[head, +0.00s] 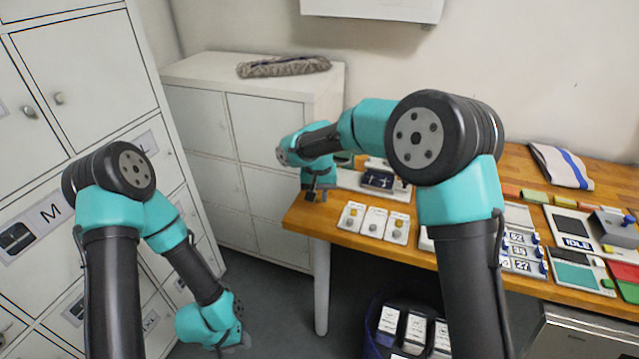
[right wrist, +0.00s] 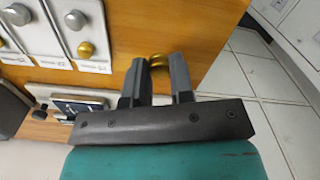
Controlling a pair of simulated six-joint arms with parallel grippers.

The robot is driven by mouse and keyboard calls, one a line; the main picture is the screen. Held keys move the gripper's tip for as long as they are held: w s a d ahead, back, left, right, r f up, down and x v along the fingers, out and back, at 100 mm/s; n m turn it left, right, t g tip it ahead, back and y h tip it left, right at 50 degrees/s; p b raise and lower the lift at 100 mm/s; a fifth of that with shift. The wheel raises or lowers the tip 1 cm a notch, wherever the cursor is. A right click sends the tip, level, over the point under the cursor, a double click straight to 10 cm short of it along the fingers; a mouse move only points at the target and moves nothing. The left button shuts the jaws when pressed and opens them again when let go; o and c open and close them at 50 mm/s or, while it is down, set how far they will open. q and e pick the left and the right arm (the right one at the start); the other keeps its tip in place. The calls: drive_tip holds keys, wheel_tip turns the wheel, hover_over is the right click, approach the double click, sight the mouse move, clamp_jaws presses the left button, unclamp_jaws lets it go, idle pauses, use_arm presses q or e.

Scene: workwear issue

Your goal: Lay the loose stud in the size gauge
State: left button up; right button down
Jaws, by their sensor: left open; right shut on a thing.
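A brass-coloured stud (right wrist: 157,58) sits between the fingertips of my right gripper (right wrist: 158,66) in the right wrist view. That gripper is shut on it. In the head view my right gripper (head: 318,192) is at the table's left end, and the stud is too small to make out. My left gripper (head: 236,343) hangs low beside the lockers, open and away from the table; its fingers are hardly visible. Three white plates (head: 374,223) with silver and brass round pieces lie near the front edge; I cannot tell whether they are the size gauge. They also show in the right wrist view (right wrist: 97,66).
The wooden table (head: 312,222) carries a dark panel (head: 382,181), a numbered holder (head: 520,252), a device reading IDLE (head: 577,228) and a folded cloth (head: 560,165). A dark bin (head: 375,347) stands below. White lockers (head: 85,75) and a cabinet (head: 265,117) border the left.

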drive_tip(key=shift+r, duration=0.1)
drive_tip(key=s+d+r, duration=0.4)
drive_tip(key=d+r, duration=0.2)
drive_tip(key=d, duration=0.4)
drive_tip(key=s+d+r, duration=0.4)
drive_tip(key=d+r, duration=0.3)
drive_tip(key=d, duration=0.4)
drive_tip(key=shift+f, duration=0.1)
